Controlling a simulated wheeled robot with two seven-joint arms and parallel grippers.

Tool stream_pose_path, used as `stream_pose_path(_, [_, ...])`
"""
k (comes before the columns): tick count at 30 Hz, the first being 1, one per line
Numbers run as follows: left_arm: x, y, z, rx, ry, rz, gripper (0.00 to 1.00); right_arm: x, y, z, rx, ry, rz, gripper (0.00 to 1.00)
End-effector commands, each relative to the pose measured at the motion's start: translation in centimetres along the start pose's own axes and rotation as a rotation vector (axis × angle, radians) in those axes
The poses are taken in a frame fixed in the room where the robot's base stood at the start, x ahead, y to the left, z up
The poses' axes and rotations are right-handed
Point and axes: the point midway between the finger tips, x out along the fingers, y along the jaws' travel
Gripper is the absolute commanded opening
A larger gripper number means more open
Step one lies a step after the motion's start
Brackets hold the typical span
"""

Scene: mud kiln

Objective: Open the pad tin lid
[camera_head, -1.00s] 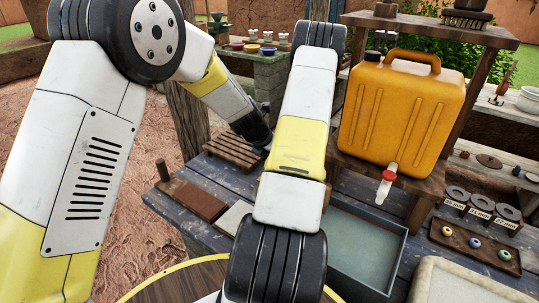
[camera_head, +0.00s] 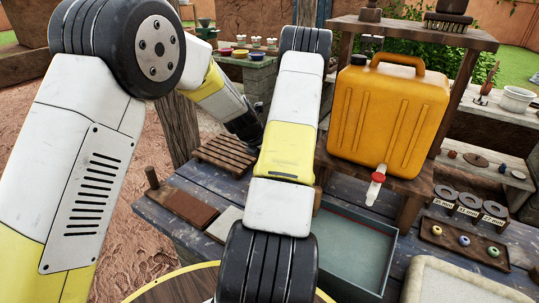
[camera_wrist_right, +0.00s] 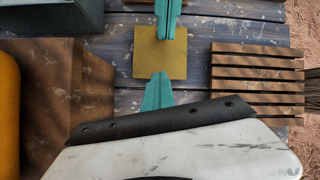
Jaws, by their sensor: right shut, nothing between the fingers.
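A flat brass-coloured square (camera_wrist_right: 147,57), which looks like the pad tin's lid, lies on the blue-grey table in the right wrist view. It appears closed; its sides cannot be made out. My right gripper (camera_wrist_right: 162,56) is shut and empty over the square, its teal fingers showing at the upper and lower edges. I cannot tell whether they touch it. In the head view the square and right fingers do not show. My left arm comes in from the left; its dark hand end (camera_head: 246,126) is partly behind the middle arm, fingers hidden.
A slatted wooden rack (camera_wrist_right: 256,80) lies beside the square, also in the head view (camera_head: 226,154). An orange jug (camera_head: 388,112) with a tap stands on a wooden shelf (camera_head: 388,174). A grey tray (camera_head: 352,250) and a bead board (camera_head: 466,243) sit nearer.

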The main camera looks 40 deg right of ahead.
Motion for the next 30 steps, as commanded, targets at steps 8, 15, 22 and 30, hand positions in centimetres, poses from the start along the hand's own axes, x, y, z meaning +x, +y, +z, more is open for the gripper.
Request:
stream_pose_path(8, [-0.01,0.0,0.0,0.0,0.0,0.0,0.0,0.0,0.0,0.0,0.0,0.0,0.0,0.0])
stream_pose_path(15, [0.0,0.0,0.0,0.0,0.0,0.0,0.0,0.0,0.0,0.0,0.0,0.0,0.0,0.0])
stream_pose_path(22, [0.0,0.0,0.0,0.0,0.0,0.0,0.0,0.0,0.0,0.0,0.0,0.0,0.0,0.0])
stream_pose_path(30, [0.0,0.0,0.0,0.0,0.0,0.0,0.0,0.0,0.0,0.0,0.0,0.0,0.0,0.43])
